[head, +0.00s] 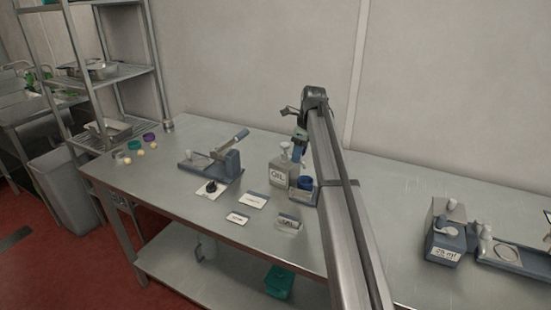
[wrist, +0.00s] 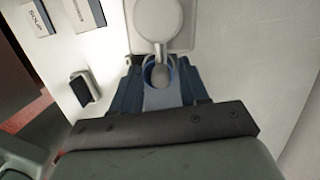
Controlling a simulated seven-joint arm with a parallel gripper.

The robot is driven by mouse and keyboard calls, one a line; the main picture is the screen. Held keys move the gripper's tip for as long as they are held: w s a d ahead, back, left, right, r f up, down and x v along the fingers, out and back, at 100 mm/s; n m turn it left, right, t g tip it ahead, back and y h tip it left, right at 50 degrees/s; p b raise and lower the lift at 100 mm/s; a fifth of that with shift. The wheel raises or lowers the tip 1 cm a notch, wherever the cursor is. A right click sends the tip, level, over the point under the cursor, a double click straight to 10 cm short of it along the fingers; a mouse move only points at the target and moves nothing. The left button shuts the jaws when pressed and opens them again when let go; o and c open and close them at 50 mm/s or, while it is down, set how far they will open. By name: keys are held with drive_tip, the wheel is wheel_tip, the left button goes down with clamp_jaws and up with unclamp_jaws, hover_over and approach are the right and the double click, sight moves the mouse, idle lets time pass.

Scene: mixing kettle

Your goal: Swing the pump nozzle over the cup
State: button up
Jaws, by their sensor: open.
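The pump bottle (head: 279,174), a beige box marked OIL, stands on the table with a pale pump head (head: 285,149) on top. In the wrist view the round pump head (wrist: 157,18) has its nozzle (wrist: 159,50) pointing toward my gripper. The nozzle tip overlaps the opening of the blue cup (wrist: 147,74) in that view; the height gap cannot be judged. The cup (head: 306,183) sits in a grey-blue holder beside the bottle. My arm hides part of the holder.
A second dispenser marked 25 ml (head: 445,240) stands at the right beside a grey tray. A grey slicer-like device (head: 215,165) stands to the left. Label cards (head: 254,201) lie in front of the bottle. The table behind the bottle is clear.

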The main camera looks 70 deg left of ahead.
wheel_tip(320, 180, up, 14)
idle(1.7)
